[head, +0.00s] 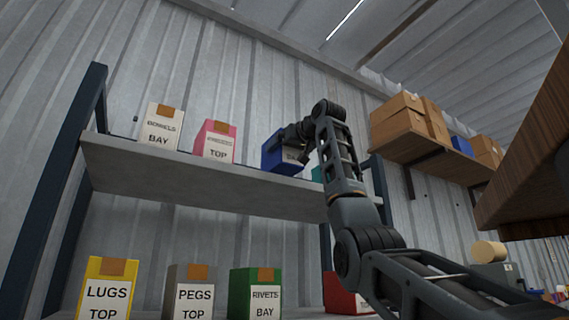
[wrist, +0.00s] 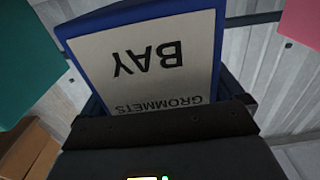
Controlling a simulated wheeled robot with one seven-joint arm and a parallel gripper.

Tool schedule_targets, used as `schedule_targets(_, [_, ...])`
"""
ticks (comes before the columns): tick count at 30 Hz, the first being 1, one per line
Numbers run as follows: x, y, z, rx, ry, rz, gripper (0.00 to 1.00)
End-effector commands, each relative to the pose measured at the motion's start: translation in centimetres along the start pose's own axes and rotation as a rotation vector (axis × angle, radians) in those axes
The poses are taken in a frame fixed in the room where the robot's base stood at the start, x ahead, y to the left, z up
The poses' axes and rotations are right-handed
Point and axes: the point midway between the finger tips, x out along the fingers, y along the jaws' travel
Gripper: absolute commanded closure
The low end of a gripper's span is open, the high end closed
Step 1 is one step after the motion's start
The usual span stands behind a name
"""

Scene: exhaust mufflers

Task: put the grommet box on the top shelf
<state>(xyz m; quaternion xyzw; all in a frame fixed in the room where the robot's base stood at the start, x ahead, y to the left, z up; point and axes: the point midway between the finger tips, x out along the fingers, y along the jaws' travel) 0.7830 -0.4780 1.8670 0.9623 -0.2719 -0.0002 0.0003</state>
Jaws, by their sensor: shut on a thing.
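The grommet box (head: 272,156) is blue with a pale label. In the wrist view the label of the grommet box (wrist: 150,60) reads "GROMMETS" and "BAY", upside down. My gripper (head: 297,135) is shut on the box and holds it slightly tilted at the height of the top shelf (head: 200,178), between a pink box and a teal box. The bottom of the box overlaps the shelf's front edge in the picture; I cannot tell whether it touches the shelf. My gripper (wrist: 160,115) also shows in the wrist view. My arm partly covers the label in the head view.
On the top shelf stand a white dowels box (head: 158,130), the pink box (head: 214,142) and the teal box (head: 317,172), partly hidden by my arm. Below are lugs (head: 106,290), pegs (head: 193,293), rivets (head: 256,292) and red (head: 343,296) boxes. Cartons (head: 400,118) fill a wall shelf at right.

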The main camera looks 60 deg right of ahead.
Motion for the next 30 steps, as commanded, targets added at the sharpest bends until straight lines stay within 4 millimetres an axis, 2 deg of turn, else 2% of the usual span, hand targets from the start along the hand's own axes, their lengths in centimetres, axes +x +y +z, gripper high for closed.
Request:
schedule_targets(4, [0.3,-0.3,0.5,0.001,0.003,0.0,0.58])
schedule_targets(13, [0.2,-0.3,3.9,0.0,0.003,0.0,0.58])
schedule_targets(26, [0.2,-0.3,4.4,0.0,0.004,0.0,0.58])
schedule_targets(27, [0.3,-0.3,4.5,0.0,0.001,0.0,0.02])
schedule_targets(30, [0.3,-0.3,4.5,0.0,0.0,0.0,0.0])
